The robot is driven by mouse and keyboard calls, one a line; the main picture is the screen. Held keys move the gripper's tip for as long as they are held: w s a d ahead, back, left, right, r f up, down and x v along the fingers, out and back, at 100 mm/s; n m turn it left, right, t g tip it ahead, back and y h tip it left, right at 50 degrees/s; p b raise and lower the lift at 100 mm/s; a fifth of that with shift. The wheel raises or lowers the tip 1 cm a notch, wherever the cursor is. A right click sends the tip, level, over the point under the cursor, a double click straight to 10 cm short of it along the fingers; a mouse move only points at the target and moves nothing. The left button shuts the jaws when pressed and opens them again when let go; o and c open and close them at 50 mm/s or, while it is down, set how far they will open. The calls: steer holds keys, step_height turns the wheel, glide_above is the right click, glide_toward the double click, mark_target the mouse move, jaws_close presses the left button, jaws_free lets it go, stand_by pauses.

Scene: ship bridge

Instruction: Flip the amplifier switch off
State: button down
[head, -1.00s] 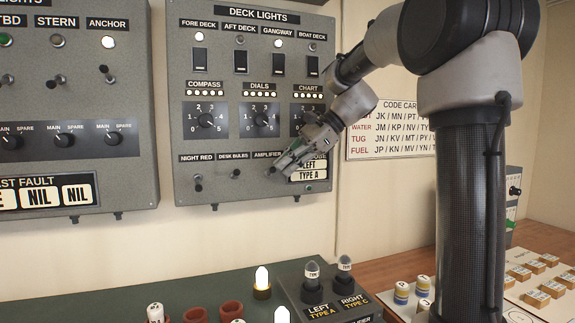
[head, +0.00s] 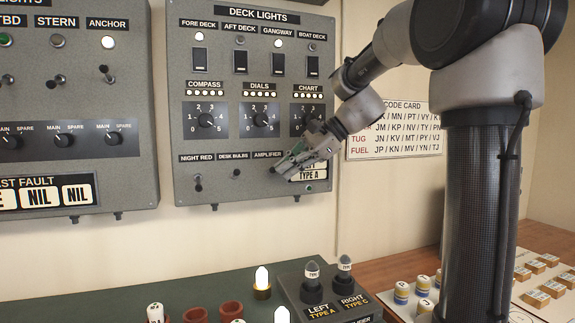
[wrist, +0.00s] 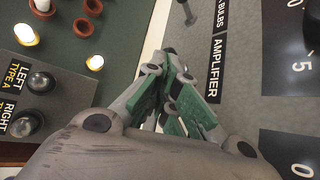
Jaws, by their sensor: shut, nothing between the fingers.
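The AMPLIFIER label (head: 267,154) sits low on the grey DECK LIGHTS panel (head: 180,150), and its label also shows in the wrist view (wrist: 214,68). The amplifier switch itself is hidden behind my fingers in both views, so I cannot tell its position. My gripper (head: 277,171) is at the panel just below that label, coming in from the right. Its green-padded fingers (wrist: 163,85) are shut with nothing between them. I cannot tell whether the tips touch the switch.
The DESK BULBS switch (head: 236,172) and NIGHT RED switch (head: 198,183) are left of my gripper. A TYPE A plate (head: 308,175) is partly behind it. The CHART dial (head: 313,119) is above. Below, the desk holds lit bulbs (head: 262,280) and red cups (head: 231,309).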

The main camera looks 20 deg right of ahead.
steer(key=shift+s+f+t, duration=0.1)
steer(key=shift+f+t, duration=0.1)
steer(key=shift+t, duration=0.1)
steer(key=shift+s+f+n+t+y, duration=0.15)
steer(key=shift+f+n+t+y, duration=0.15)
steer(key=shift+f+n+t, duration=0.45)
steer(key=shift+r+m, duration=0.25)
steer(key=shift+r, duration=0.45)
steer(key=v, duration=1.2)
